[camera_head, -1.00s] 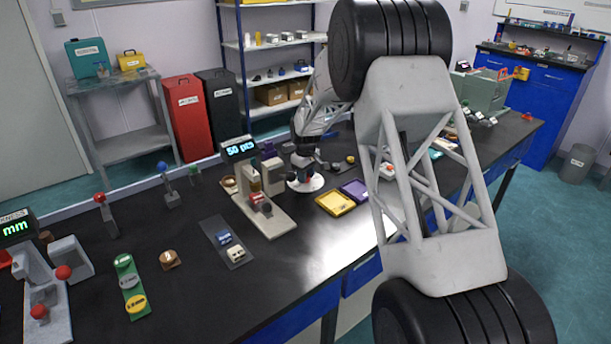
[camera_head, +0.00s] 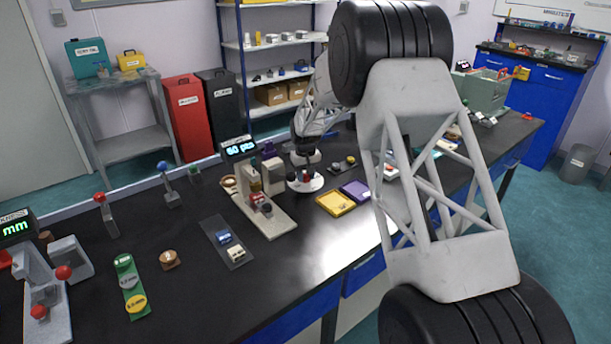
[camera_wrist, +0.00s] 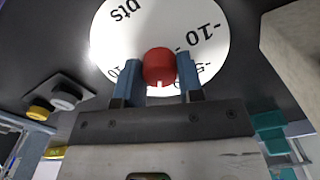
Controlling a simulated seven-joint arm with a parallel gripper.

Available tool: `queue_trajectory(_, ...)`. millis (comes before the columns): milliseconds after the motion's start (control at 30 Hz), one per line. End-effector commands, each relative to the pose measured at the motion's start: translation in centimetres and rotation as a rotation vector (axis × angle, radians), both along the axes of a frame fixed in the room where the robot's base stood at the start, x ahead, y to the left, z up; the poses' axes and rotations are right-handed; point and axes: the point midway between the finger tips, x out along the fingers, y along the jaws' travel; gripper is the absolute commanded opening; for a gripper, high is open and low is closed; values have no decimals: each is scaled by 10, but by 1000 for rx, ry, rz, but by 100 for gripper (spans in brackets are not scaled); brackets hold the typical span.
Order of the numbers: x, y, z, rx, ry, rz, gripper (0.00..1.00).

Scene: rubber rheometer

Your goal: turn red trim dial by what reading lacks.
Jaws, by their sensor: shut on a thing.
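The red trim dial knob (camera_wrist: 159,66) stands on a white round scale plate (camera_wrist: 113,38) marked "pts", "-10" and "-5". My gripper (camera_wrist: 158,77) has its two blue fingers on either side of the red knob and is shut on it. In the head view the white plate (camera_head: 296,186) lies on the bench under my wrist, with a bit of red showing. The reading display (camera_head: 239,148) shows "pts" in cyan; its number looks like 50 or 60 and is blurred.
A grey-white rheometer stand (camera_head: 270,219) is left of the dial. A yellow tray (camera_head: 335,203) and a purple tray (camera_head: 355,189) lie to its right. A small dark box with yellow and grey buttons (camera_wrist: 62,98) sits near the plate.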

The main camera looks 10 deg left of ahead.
Motion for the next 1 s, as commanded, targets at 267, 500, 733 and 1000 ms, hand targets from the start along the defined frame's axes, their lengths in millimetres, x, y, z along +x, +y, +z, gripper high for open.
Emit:
queue_trajectory(267, 0, 0, 0, 0, 0, -261, 11)
queue_trajectory(500, 0, 0, 0, 0, -1, -471, 11)
queue_trajectory(733, 0, 0, 0, 0, 0, -612, 11)
queue_trajectory(1000, 0, 0, 0, 0, 0, -683, 11)
